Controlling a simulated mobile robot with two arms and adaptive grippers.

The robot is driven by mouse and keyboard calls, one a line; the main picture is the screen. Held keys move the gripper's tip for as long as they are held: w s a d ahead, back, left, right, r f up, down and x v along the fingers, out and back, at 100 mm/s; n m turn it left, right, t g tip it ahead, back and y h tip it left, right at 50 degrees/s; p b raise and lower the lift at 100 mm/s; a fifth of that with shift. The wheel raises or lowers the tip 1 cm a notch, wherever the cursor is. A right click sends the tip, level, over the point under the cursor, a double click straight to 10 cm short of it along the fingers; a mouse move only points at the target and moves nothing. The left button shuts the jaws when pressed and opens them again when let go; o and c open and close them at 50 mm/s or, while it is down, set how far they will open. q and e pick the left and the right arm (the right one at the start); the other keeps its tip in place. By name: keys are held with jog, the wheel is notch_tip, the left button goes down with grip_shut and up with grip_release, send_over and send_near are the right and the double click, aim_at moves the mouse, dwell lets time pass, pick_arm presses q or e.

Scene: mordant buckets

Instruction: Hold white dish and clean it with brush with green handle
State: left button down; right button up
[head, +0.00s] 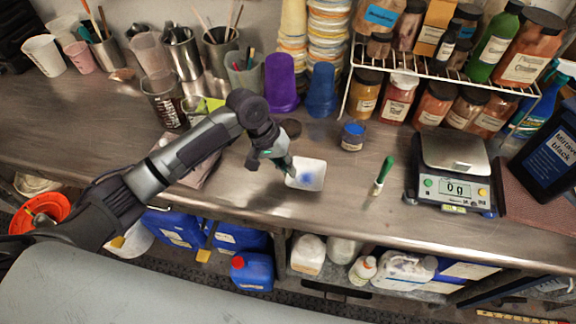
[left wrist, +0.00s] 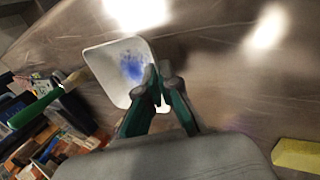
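The white dish (head: 311,181) is near the middle of the counter in the head view, with a blue stain inside. My left gripper (head: 285,163) is at its left edge. In the left wrist view, the fingertips of my left gripper (left wrist: 160,84) are close together on the rim of the dish (left wrist: 101,62), one finger partly hiding it. The dish looks tilted; whether it touches the counter is unclear. The brush with green handle (head: 386,169) is to the right, apart from the dish; it also shows in the left wrist view (left wrist: 38,108). My right gripper is not in view.
A scale (head: 452,185) stands right of the brush.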

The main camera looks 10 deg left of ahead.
pick_arm(q)
jog(key=shift+f+b, duration=0.3)
jog(key=shift+f, duration=0.75)
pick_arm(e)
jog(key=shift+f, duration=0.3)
pick_arm(q)
jog(key=shift+f, duration=0.3)
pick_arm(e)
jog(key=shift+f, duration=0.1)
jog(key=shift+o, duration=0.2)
